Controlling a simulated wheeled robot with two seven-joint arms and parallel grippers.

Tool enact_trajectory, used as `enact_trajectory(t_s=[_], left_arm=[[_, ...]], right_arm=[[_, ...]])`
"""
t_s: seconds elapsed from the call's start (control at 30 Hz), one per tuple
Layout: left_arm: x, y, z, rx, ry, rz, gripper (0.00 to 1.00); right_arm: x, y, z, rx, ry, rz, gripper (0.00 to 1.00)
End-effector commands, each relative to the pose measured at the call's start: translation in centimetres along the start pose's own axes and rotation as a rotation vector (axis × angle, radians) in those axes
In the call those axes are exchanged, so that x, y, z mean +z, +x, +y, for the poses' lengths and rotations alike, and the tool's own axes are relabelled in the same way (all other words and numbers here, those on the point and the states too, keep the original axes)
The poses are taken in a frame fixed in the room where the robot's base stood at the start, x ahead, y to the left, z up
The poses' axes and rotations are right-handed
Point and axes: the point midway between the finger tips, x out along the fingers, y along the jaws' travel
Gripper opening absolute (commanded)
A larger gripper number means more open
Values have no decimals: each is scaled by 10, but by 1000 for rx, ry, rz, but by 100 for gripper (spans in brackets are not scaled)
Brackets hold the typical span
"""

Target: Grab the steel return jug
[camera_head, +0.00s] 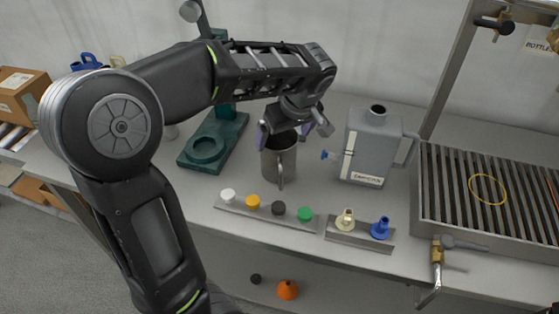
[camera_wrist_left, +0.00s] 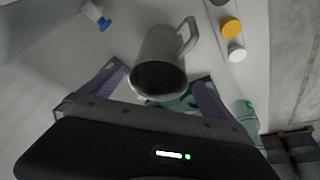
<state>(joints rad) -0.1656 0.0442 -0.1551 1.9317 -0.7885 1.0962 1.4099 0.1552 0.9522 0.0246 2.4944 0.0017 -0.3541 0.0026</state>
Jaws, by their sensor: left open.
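The steel jug (camera_head: 280,160) stands upright on the grey bench, with its handle toward the front. My left gripper (camera_head: 291,132) is over the jug's mouth, fingers pointing down, and hides part of the rim. In the left wrist view the jug (camera_wrist_left: 160,58) shows its dark open mouth and its handle at the upper right. The open purple fingers of my left gripper (camera_wrist_left: 155,95) lie on either side of the mouth. I cannot tell whether they touch the jug. My right gripper is not in view.
A grey jerrycan (camera_head: 372,150) stands right of the jug. A green stand (camera_head: 188,160) is to its left. In front are a strip of coloured caps (camera_head: 265,213) and a holder with two fittings (camera_head: 360,237). A slatted rack (camera_head: 425,215) fills the right side.

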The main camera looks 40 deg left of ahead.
Motion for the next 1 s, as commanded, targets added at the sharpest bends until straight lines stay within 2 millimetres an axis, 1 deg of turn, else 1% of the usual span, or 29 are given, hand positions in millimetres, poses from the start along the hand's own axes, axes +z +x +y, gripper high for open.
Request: enact_trajectory(t_s=[0.13,0.43,0.53,0.67,0.8,0.9,1.0], left_arm=[[0,14,-1,-4,-1,-2,100],[0,16,-1,-1,-1,-1,100],[-2,21,-1,-3,-1,-1,100],[-4,36,-1,-5,1,-2,100],[-4,58,-1,-5,2,-2,100],[-4,66,-1,-2,0,-2,100],[-4,68,0,-1,-1,-1,100]], right_arm=[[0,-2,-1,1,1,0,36],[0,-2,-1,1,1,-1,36],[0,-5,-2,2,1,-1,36],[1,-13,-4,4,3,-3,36],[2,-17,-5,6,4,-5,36],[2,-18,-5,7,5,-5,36],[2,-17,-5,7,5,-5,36]])
